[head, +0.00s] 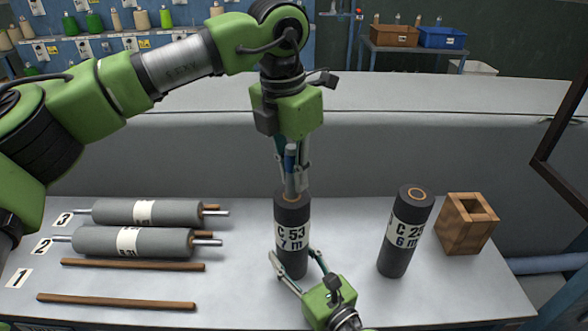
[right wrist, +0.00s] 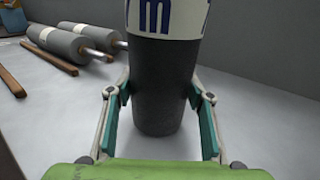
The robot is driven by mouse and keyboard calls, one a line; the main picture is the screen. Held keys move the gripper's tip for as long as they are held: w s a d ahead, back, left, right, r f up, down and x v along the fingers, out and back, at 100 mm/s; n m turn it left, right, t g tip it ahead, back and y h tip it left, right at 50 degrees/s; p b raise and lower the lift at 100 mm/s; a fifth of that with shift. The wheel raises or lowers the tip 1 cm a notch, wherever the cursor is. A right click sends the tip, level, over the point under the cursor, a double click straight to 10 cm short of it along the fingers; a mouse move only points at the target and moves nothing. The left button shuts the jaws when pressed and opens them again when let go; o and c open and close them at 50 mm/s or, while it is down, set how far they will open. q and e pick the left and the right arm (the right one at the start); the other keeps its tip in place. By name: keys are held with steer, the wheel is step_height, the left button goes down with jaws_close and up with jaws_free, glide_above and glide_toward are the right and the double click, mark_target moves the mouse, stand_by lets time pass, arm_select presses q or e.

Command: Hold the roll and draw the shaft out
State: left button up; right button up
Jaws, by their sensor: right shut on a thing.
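A dark roll labelled "C 53 7 m" (head: 291,260) stands upright on the table. A shaft (head: 290,152) sticks up from its top. My left gripper (head: 293,184) points down above the roll, its fingers on either side of the shaft. I cannot tell whether they touch it. My right gripper (head: 296,274) is shut on the lower part of the roll from the front. In the right wrist view the roll (right wrist: 160,85) stands between the two teal finger pads, its base on the table.
A second dark roll (head: 396,262) and a wooden box with a square opening (head: 463,236) stand to the right. Table between C 53 and the second roll is clear.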

arm_select(q)
jaws_close()
steer(key=o, duration=0.9)
jaws_free()
steer(key=shift+c, duration=0.2)
